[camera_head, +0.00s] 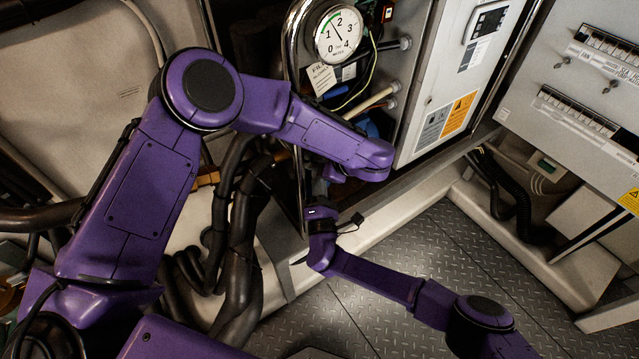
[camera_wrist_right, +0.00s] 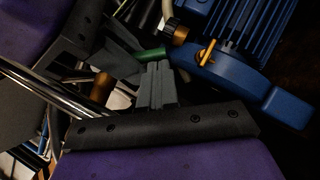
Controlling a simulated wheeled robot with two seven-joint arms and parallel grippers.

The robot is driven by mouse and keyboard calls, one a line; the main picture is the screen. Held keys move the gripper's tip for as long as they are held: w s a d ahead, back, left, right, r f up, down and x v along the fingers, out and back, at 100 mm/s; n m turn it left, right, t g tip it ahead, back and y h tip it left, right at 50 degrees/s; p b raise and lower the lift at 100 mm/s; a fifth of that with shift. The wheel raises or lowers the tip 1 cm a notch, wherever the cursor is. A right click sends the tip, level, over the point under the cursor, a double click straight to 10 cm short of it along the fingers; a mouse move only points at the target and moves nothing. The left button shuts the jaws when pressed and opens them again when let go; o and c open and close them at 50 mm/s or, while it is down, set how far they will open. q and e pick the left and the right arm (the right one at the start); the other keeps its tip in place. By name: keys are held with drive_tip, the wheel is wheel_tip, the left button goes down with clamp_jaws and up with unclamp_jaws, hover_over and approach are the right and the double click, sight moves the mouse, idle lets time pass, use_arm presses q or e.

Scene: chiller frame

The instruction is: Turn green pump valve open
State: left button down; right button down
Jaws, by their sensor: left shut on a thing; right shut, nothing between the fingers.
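The green pump valve handle (camera_wrist_right: 150,54) shows in the right wrist view, partly covered by grey fingers. My left gripper (camera_wrist_right: 120,58) reaches in from the upper left of that view and is shut on the handle. My right gripper (camera_wrist_right: 156,85) is shut and empty, its grey fingers together just below the handle; whether they touch it I cannot tell. In the head view the left gripper (camera_head: 336,174) is mostly hidden under its purple wrist, and the right gripper (camera_head: 318,198) is close below it. The valve is hidden in the head view.
A blue pump motor (camera_wrist_right: 235,65) with an orange lever (camera_wrist_right: 206,52) stands beside the grippers. A bent metal pipe (camera_head: 293,90), black hoses (camera_head: 235,230) and a pressure gauge (camera_head: 339,35) crowd the frame. The chequered floor (camera_head: 420,240) is open at right.

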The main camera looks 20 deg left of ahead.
use_arm(q)
drive_tip(key=c, duration=1.1)
unclamp_jaws()
drive_tip(key=shift+s+r, duration=0.1)
